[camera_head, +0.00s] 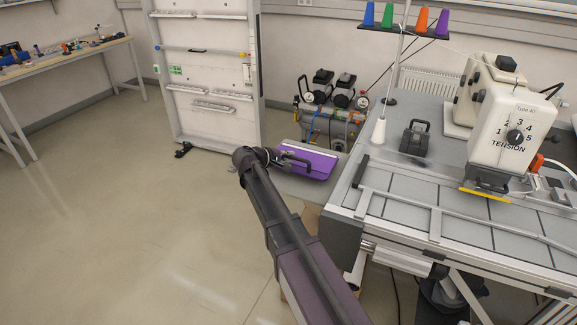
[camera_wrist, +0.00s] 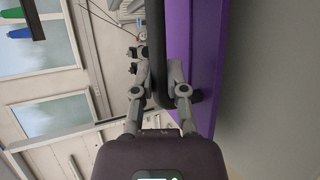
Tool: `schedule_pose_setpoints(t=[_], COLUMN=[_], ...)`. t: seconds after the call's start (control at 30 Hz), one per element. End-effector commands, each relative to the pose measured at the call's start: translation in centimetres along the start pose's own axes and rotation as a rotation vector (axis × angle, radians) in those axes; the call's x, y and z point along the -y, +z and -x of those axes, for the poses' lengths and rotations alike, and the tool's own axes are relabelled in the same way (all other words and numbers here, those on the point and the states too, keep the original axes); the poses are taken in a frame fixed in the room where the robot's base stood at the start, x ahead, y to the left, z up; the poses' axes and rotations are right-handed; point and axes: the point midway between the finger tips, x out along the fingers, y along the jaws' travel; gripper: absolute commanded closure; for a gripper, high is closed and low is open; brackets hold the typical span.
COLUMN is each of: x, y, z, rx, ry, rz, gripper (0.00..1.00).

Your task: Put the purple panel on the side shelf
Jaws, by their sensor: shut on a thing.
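The purple panel (camera_head: 318,164) is a flat plate with a dark handle (camera_head: 297,158), at the left of the machine table in the head view. My gripper (camera_head: 284,159) is shut on this handle. In the wrist view the fingers (camera_wrist: 164,88) close around the dark handle bar (camera_wrist: 156,45), beside the purple face (camera_wrist: 207,60). A low grey surface, seemingly the side shelf (camera_head: 299,188), shows below the panel. I cannot tell whether the panel touches it. My arm hides part of the panel's left end.
The machine table (camera_head: 400,207) stands to the right, with a cream tension unit (camera_head: 512,130), a dark handled block (camera_head: 414,139) and a white cone (camera_head: 378,131). A compressor (camera_head: 330,125) stands behind the panel. A white rack (camera_head: 205,75) is at the back left. The left floor is clear.

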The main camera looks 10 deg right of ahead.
Motion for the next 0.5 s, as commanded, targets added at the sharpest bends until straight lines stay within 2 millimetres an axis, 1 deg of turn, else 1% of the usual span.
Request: schedule_pose_setpoints(t=[0.03,0.2,0.33,0.5], x=[0.8,1.9,2.2,2.2], y=[-0.1,-0.3,-0.4,-0.4], z=[-0.3,-0.8,-1.0,-0.9], rx=[0.0,0.0,0.0,0.001], ry=[0.001,0.001,0.001,0.001], rz=[0.0,0.0,0.0,0.0], gripper=[1.0,1.0,1.0,1.0])
